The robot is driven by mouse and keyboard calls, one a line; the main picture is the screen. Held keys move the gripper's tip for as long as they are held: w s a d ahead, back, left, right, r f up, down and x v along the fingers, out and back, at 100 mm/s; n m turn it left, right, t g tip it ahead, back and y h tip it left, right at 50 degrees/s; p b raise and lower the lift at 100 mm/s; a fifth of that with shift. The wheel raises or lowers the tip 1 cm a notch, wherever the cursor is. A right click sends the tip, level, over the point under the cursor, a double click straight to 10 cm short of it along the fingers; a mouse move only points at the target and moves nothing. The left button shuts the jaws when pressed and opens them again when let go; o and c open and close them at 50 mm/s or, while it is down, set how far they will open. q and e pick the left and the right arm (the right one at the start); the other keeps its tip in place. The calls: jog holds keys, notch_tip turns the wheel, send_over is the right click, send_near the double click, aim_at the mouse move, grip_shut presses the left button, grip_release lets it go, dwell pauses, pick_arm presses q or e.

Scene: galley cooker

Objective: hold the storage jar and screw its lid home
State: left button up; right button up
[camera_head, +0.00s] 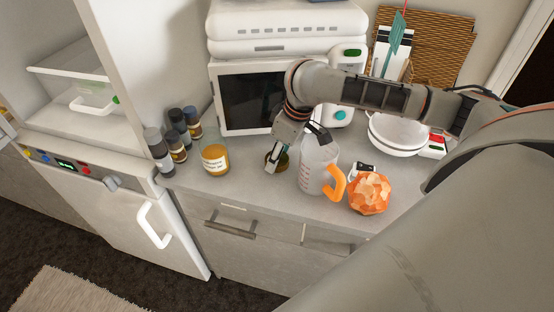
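A clear glass storage jar (215,160) with a pale label and amber contents stands upright on the counter, left of centre. I cannot make out a lid on it. My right arm reaches in from the right, and its gripper (283,153) points down at the counter, to the right of the jar and apart from it. A small round olive-brown thing (283,162) shows by the fingers. It may be the lid, but it is partly hidden, and I cannot tell whether the fingers grip it. My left gripper is not in view.
A clear measuring jug (317,165) with an orange handle and an orange faceted ball (369,193) stand right of the gripper. Dark-capped jars (179,136) stand left. A microwave (253,98) is behind, white bowls (397,135) back right. The front counter strip is clear.

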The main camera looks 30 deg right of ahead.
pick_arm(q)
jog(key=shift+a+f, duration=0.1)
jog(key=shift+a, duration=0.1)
pick_arm(e)
jog(key=shift+r, duration=0.1)
